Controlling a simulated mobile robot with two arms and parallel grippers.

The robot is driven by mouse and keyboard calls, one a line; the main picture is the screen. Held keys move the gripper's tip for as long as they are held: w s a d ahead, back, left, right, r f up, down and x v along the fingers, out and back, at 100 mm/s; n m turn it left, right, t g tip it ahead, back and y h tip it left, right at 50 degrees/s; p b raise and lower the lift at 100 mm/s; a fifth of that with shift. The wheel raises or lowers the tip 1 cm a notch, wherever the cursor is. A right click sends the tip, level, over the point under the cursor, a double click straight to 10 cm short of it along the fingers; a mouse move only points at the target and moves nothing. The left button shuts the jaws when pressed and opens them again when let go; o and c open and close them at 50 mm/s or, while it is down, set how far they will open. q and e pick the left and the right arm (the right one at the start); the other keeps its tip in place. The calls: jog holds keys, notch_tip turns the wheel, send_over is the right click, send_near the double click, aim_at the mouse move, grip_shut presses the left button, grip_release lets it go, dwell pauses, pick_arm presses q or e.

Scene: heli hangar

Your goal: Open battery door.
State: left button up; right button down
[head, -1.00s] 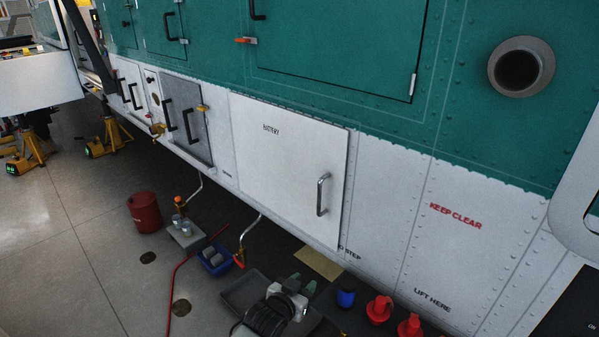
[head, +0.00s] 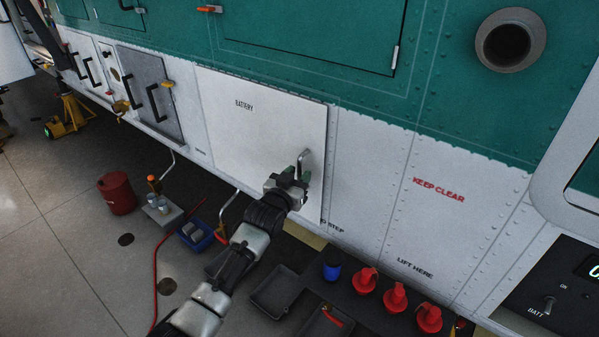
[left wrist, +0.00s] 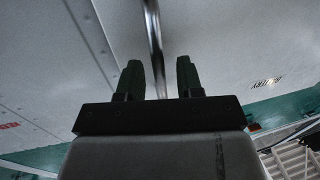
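The battery door (head: 235,135) is a white panel marked BATTERY low on the helicopter's side, and it looks closed. Its upright metal handle (head: 303,163) is near the door's right edge. My left gripper (head: 302,174) is at the lower part of this handle. In the left wrist view the two dark fingers of my left gripper (left wrist: 158,75) are apart, and the handle (left wrist: 154,40) runs between them with gaps on both sides. My right gripper is not in view.
A dark mat below the door holds a blue cup (head: 331,271) and several red plugs (head: 395,297). A red can (head: 117,193), a blue bin (head: 195,236) and a grey tray (head: 276,291) are on the floor. A BATT switch panel (head: 560,290) is at right.

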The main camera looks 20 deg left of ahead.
pick_arm(q)
jog(key=shift+w+d, duration=0.15)
jog(key=shift+w, duration=0.35)
grip_shut()
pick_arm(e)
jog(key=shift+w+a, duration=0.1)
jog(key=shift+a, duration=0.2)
pick_arm(q)
jog(key=shift+s, duration=0.1)
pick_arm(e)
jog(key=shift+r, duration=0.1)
